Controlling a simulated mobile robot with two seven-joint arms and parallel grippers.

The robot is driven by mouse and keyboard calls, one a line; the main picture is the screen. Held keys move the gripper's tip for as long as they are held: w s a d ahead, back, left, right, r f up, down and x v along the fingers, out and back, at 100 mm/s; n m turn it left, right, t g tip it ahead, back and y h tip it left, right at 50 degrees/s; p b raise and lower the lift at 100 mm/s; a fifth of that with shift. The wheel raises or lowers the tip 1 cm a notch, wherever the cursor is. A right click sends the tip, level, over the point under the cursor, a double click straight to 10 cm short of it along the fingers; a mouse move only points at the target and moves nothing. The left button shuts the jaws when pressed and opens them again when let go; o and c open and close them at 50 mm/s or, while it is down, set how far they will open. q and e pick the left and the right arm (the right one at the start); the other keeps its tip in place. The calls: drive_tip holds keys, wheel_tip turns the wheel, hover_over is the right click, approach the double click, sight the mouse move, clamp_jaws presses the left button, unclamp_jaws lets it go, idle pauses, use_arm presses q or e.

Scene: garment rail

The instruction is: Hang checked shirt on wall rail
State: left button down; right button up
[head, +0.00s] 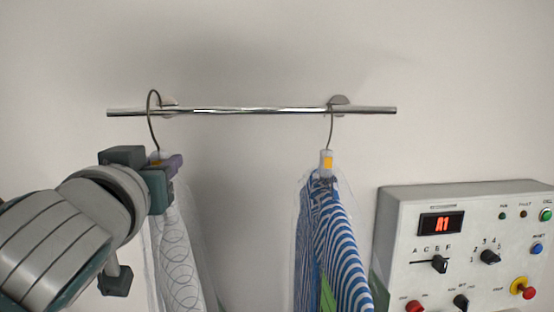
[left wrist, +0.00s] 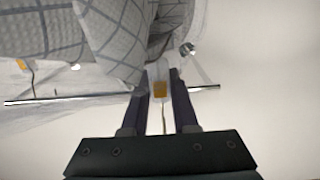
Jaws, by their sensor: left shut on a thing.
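My left gripper (head: 172,166) is shut on the neck of a hanger, just below its wire hook (head: 150,118). The pale garment hanging from it (head: 180,260) shows thin grey lines that look curved in the head view. In the left wrist view, the cloth (left wrist: 115,35) has a grey check, and the gripper (left wrist: 161,92) has the hanger's yellow-tagged neck (left wrist: 160,89) between its fingers. The hook's top stands above the chrome wall rail (head: 240,110) near its left end. Whether the hook bears on the rail or is just in front, I cannot tell. My right gripper is out of view.
A blue-and-white striped garment (head: 345,255) hangs from the rail's right part on a yellow-tagged hanger (head: 327,163). A grey control panel (head: 400,240) stands at the lower right. The rail between the two hangers is bare.

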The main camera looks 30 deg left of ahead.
use_arm(q)
drive_tip(key=shift+w+a+r, duration=0.3)
drive_tip(key=shift+w+a, duration=0.25)
drive_tip(key=shift+w, duration=0.3)
drive_tip(key=shift+w+a+r, duration=0.25)
drive_tip(key=shift+w+a, duration=0.3)
drive_tip(key=shift+w, duration=0.3)
drive_tip(key=shift+w, duration=0.1)
drive_tip(key=shift+b+x, duration=0.45)
drive_tip(key=shift+x, duration=1.95)
drive_tip(key=shift+f+b, duration=1.3)
drive_tip(key=shift+f, duration=0.05)
drive_tip(key=c, duration=0.6)
unclamp_jaws()
drive_tip(key=shift+f, duration=0.1)
